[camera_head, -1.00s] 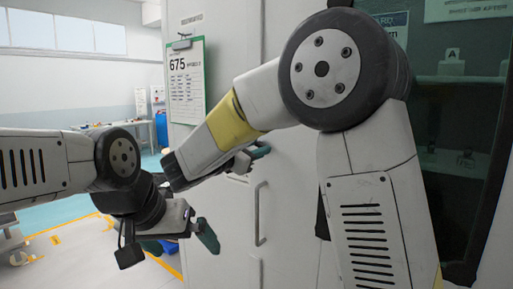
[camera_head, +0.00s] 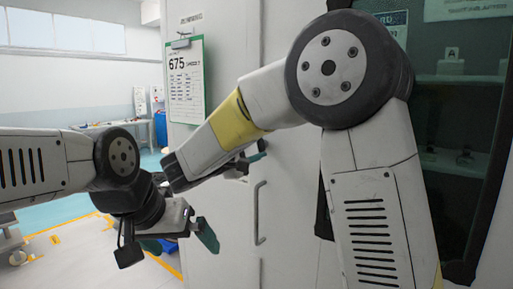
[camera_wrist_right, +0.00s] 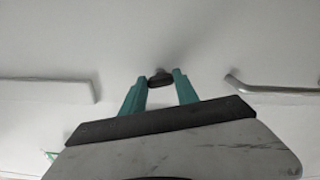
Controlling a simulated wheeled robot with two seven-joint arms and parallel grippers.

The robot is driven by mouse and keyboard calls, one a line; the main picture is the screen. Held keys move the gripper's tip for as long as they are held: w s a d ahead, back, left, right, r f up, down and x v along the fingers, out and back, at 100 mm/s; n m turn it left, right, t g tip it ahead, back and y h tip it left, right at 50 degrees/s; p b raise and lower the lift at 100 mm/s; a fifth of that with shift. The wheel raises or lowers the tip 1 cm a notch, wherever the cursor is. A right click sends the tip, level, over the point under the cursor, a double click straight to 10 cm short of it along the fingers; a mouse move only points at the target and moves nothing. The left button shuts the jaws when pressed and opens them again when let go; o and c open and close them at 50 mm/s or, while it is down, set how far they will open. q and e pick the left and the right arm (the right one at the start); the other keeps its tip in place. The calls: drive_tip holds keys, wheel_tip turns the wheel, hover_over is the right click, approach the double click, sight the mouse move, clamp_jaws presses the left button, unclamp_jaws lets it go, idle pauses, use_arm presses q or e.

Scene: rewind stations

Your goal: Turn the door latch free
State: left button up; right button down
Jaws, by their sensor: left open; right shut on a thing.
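The door latch, a small dark piece (camera_wrist_right: 160,78), sits on the pale door (camera_head: 290,190). In the right wrist view it lies between the green fingertips of my right gripper (camera_wrist_right: 160,82), which is shut on it. In the head view my right gripper (camera_head: 250,157) is against the door, partly behind my own forearm, and the latch cannot be made out there. My left gripper (camera_head: 180,242) is open and empty, lower left of the right one, in front of the cabinet's left part.
A vertical metal handle (camera_head: 258,212) stands out from the door just below my right gripper. A clipboard marked 675 (camera_head: 186,80) hangs on the cabinet at upper left. A dark glass panel (camera_head: 455,150) is at right. Open floor lies at left.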

drive_tip(key=shift+f+m, duration=0.1)
drive_tip(key=shift+m, duration=1.5)
drive_tip(key=c, duration=0.9)
unclamp_jaws()
drive_tip(key=shift+s+a, duration=0.1)
